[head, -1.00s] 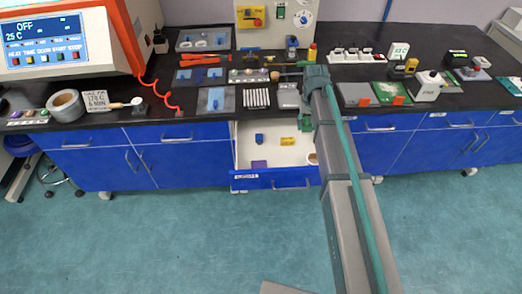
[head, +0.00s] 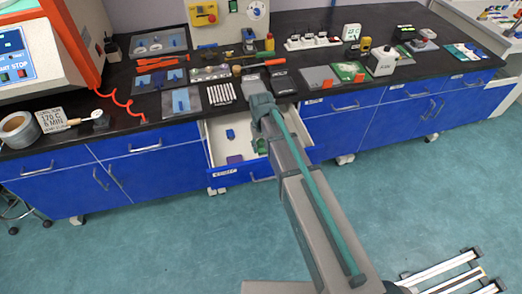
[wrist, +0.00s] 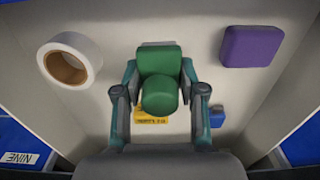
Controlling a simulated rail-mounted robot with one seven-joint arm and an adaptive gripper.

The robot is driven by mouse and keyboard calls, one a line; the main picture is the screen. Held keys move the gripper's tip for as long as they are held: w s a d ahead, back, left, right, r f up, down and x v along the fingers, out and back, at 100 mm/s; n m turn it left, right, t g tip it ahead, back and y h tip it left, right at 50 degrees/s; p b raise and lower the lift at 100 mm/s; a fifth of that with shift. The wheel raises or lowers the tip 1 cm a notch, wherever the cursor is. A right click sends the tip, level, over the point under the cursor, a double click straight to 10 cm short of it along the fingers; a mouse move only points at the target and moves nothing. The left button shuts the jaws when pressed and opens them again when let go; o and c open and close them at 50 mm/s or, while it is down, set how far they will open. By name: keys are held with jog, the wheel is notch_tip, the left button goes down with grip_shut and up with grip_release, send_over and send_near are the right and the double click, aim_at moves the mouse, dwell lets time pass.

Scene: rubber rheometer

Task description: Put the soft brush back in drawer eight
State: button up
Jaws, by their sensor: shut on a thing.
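My gripper (wrist: 160,92) is shut on a green object with a rounded knob, which I take for the soft brush (wrist: 158,62). In the wrist view it is held over the inside of an open drawer. Whether the brush touches the drawer floor is unclear. In the head view a green piece, likely the same brush (head: 262,146), shows beside my arm, within the drawer outline. The open drawer (head: 222,176) bears a front label that seems to read EIGHT. My fingers are mostly hidden behind my arm there.
The drawer holds a white tape roll (wrist: 70,62), a purple block (wrist: 251,46), a small blue item (wrist: 217,117) and a yellow labelled item (wrist: 150,117), partly covered by the brush. The crowded black bench (head: 330,90) stands behind the drawer.

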aim_at(261, 151)
jog(key=shift+f, duration=1.7)
jog(key=shift+f, duration=0.15)
jog(key=o, duration=1.1)
notch_tip(261, 151, up, 12)
jog(key=shift+r+b, duration=0.15)
jog(key=shift+b, duration=0.55)
